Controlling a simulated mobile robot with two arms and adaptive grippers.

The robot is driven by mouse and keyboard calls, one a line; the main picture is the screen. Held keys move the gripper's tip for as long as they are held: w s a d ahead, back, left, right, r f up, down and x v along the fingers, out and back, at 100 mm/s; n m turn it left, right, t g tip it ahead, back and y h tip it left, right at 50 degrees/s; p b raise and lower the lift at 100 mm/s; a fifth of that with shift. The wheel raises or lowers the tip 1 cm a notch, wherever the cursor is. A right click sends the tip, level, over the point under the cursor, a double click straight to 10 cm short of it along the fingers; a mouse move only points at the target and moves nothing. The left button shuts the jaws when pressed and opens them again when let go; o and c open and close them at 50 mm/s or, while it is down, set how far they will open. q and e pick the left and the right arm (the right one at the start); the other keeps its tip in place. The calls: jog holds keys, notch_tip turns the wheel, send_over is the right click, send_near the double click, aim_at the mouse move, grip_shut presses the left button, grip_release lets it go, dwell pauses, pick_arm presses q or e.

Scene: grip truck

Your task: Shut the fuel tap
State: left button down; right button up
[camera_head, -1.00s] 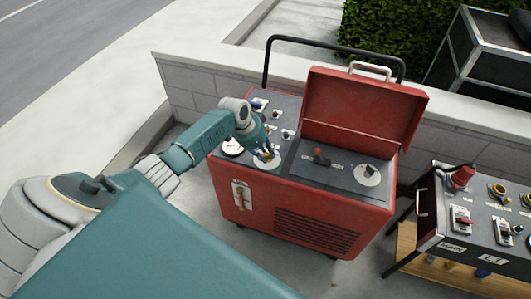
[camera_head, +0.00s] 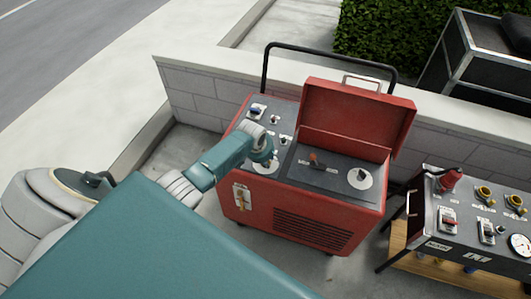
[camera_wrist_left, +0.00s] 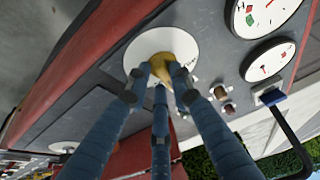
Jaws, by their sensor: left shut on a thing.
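A yellow tap handle (camera_wrist_left: 176,60) sits on a white round plate (camera_wrist_left: 146,45) on the dark top panel of the red machine. I take this handle for the fuel tap; its label cannot be read. My left gripper (camera_wrist_left: 160,78) is shut on the handle, its blue fingers around it. In the head view, my left gripper (camera_head: 268,161) is over the white plate (camera_head: 262,169) at the panel's front left, and the wrist hides the handle. My right gripper does not show.
The red machine (camera_head: 300,222) has a raised lid (camera_head: 357,117), an orange lever (camera_head: 315,158), a second round plate (camera_head: 360,178) and a front brass lever (camera_head: 242,197). Another control table (camera_head: 470,225) stands right.

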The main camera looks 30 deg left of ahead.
pick_arm(q)
jog(key=shift+w+r+n+y+p, duration=0.35)
jog(key=shift+w+r+n, duration=0.25)
jog(key=shift+n, duration=0.4)
jog(key=n+y, duration=0.1)
jog(key=n, duration=0.1)
jog(key=shift+w+f+n, duration=0.1)
jog(key=shift+f+n, duration=0.05)
jog(key=shift+n, duration=0.15)
jog(key=n+g+y+b, duration=0.1)
jog(key=n, duration=0.2)
jog(key=shift+w+a+f, duration=0.1)
jog(key=shift+w+f, duration=0.05)
jog(key=shift+a+n+g+y+b, duration=0.15)
jog(key=shift+n+g+y+b, duration=0.4)
jog(key=shift+n, duration=0.75)
jog(key=c, duration=1.6)
grip_release()
jog(key=shift+s+f, duration=0.1)
jog(key=shift+s, duration=0.15)
